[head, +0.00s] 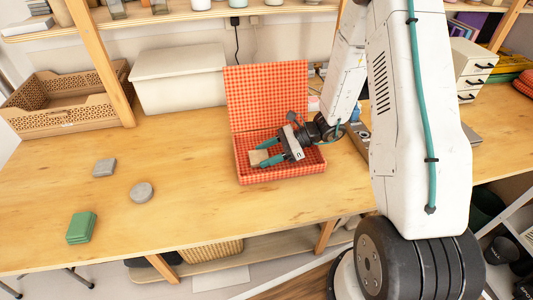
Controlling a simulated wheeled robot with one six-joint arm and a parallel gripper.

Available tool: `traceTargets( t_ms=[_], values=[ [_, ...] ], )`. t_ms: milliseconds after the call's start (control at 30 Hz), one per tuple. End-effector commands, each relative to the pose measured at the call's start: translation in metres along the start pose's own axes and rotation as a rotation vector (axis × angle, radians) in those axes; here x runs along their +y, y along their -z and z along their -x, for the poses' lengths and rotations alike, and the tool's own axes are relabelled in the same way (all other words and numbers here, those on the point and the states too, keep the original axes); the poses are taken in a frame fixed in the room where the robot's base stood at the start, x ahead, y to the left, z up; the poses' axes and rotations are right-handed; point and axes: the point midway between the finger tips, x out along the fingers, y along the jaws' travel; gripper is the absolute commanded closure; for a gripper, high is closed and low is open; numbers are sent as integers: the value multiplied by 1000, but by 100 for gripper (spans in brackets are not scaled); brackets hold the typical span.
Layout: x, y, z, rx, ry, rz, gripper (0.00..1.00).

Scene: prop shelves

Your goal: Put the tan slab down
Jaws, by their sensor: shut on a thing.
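The tan slab (258,157) is a small block between the fingertips of my gripper (265,153). My gripper is shut on it, with teal fingers on either side, and points to the left. Slab and gripper are over the open red checkered box (285,175), within its rim as seen from the head view. I cannot tell whether the slab touches the box floor. The lid (266,92) stands upright at the back. My gripper and wrist hide part of the box interior.
On the wooden table (190,200) lie a grey square slab (104,167), a grey round disc (141,193) and a green block (81,228). A white bin (180,82) and a wicker basket (55,105) stand behind. A shelf post (103,65) rises at left. The table's front middle is clear.

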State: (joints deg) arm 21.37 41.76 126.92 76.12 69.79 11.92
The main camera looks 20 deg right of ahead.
Motion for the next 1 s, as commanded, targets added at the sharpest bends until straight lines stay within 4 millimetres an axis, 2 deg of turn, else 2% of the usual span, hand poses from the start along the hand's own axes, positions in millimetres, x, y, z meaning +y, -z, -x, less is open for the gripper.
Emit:
traceTargets(
  t_ms=[133, 167, 200, 233, 600, 767, 1000],
  values=[
    [0, 3, -2, 0, 0, -1, 71],
    [0, 3, -1, 0, 0, 0, 37],
    [0, 3, -1, 0, 0, 0, 26],
    [0, 3, -1, 0, 0, 0, 24],
    [0, 0, 4, 0, 1, 0, 24],
    [-1, 0, 31, 0, 5, 0, 24],
    [-1, 0, 83, 1, 5, 1, 24]
  ],
)
